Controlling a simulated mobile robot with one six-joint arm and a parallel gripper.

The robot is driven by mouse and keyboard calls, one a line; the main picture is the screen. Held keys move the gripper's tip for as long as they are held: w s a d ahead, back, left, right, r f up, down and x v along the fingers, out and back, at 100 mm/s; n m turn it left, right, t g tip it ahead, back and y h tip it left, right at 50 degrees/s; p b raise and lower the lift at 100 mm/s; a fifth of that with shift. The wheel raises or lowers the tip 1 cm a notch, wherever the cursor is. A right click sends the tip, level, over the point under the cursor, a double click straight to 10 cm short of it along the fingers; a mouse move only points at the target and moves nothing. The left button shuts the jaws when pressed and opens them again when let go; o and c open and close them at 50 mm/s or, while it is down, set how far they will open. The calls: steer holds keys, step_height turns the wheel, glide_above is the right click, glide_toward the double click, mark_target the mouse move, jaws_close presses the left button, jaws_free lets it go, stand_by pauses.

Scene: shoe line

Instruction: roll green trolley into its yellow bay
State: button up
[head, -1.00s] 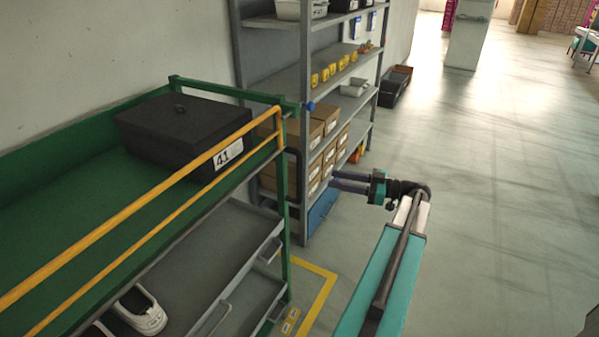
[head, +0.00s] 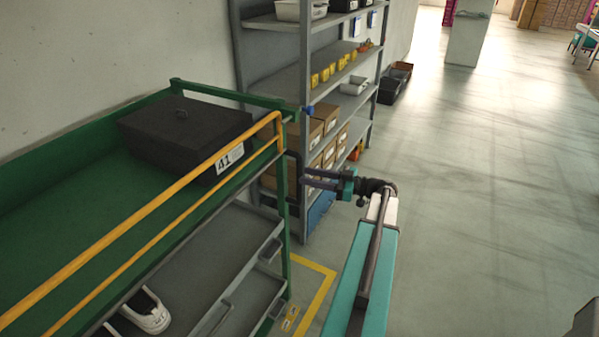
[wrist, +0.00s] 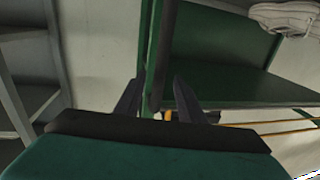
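The green trolley (head: 60,160) stands along the wall at the left, with yellow rails and grey lower trays. A black upright handle (head: 292,178) is at its near-right end post. The yellow bay line (head: 322,285) shows on the floor beside and below that end; the rest of the bay is hidden by the trolley. My gripper (head: 306,180) is at the handle, fingers pointing left towards it. In the wrist view my gripper (wrist: 157,82) has its two dark fingers apart, with a dark bar and green post (wrist: 148,50) in line between them. I cannot tell if they touch.
A black lidded box (head: 185,130) labelled 41 sits on the trolley top; a white shoe (head: 148,312) is in a lower tray. A grey shelf rack (head: 305,60) with cartons stands just beyond the trolley. The floor (head: 480,200) at right is clear.

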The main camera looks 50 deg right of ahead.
steer(key=shift+p+x, duration=0.6)
steer(key=shift+x, duration=1.5)
steer(key=shift+c, duration=0.5)
steer(key=shift+a, duration=0.1)
jaws_close()
